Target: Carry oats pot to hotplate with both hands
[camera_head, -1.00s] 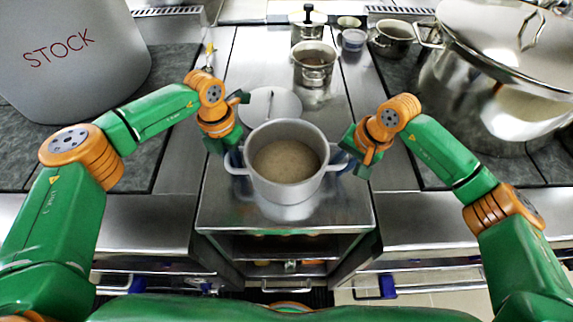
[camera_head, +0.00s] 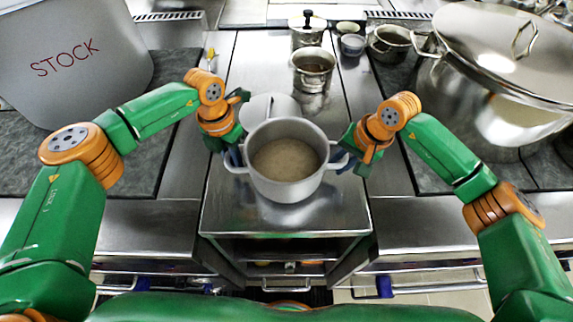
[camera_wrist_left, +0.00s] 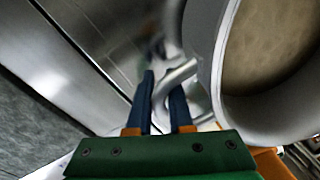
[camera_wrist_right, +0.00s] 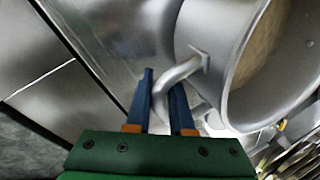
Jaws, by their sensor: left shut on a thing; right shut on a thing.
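The oats pot (camera_head: 285,191) is a grey two-handled pot with beige oats (camera_head: 285,160) inside, upright in front of me over the steel counter. Whether it clears the steel is hard to tell. My left gripper (camera_head: 234,158) is shut on its left handle; the left wrist view shows that handle (camera_wrist_left: 176,76) between the blue fingers. My right gripper (camera_head: 346,163) is shut on the right handle, which shows in the right wrist view (camera_wrist_right: 176,74). A pale round disc (camera_head: 268,106) lies just behind the pot, partly covered by it; I cannot tell if it is the hotplate.
A small steel pot (camera_head: 314,72) and a lidded pot (camera_head: 307,36) stand farther back. A large lidded stockpot (camera_head: 490,105) is at right. A grey thing marked STOCK (camera_head: 75,75) is at left. Bare steel (camera_head: 285,222) shows in front of the oats pot.

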